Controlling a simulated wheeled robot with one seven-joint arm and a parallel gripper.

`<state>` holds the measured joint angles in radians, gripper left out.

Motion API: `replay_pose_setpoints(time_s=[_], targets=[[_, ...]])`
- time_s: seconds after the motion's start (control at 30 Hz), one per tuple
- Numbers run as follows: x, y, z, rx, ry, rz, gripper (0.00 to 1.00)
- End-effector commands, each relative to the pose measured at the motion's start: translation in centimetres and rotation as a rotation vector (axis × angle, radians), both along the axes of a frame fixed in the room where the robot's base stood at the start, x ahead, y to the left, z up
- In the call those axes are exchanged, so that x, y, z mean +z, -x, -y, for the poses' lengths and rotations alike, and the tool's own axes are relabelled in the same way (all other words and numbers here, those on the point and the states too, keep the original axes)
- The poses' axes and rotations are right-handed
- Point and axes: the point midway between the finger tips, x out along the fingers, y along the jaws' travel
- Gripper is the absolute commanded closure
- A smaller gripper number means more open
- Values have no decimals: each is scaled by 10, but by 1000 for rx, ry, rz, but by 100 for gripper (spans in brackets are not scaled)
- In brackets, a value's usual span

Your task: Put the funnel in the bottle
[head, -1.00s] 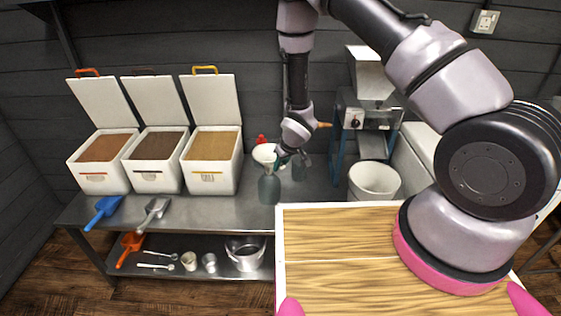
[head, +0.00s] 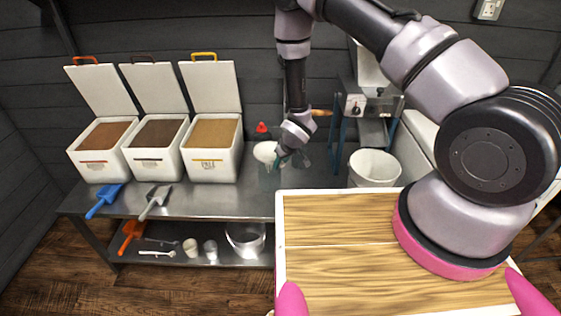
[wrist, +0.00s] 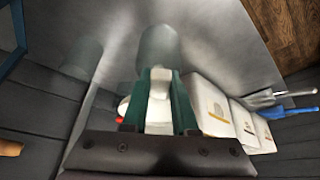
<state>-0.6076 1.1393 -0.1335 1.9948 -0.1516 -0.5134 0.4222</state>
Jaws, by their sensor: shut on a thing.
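The white funnel (head: 265,152) is at my gripper (head: 283,160), over the steel bench in the head view. In the wrist view, my gripper (wrist: 160,100) is shut on the white funnel (wrist: 159,98), between its green fingers. The grey-green see-through bottle (wrist: 158,48) stands just beyond the fingertips there. I cannot tell whether the funnel's stem is inside the bottle's neck.
Three open white grain bins (head: 208,167) stand left on the steel bench (head: 200,203), with a blue scoop (head: 105,200) and a metal scoop (head: 154,203) before them. A white bucket (head: 374,168) is at right. A wooden board (head: 350,220) lies in front. A red-topped item (head: 261,128) is behind the funnel.

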Motion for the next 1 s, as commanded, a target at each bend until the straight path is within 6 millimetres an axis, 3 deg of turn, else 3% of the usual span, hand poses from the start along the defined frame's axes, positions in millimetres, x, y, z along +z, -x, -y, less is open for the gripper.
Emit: replay_pose_setpoints(time_s=[0.3, 0.33, 0.4, 0.43, 0.77, 1.0], targets=[[-1, 0, 0, 0, 0, 0, 100], [-1, 0, 0, 0, 0, 0, 70], [-1, 0, 0, 0, 0, 0, 43], [-1, 0, 0, 0, 0, 0, 38], [1, 1, 1, 0, 0, 0, 38], [33, 12, 9, -2, -1, 2, 38]])
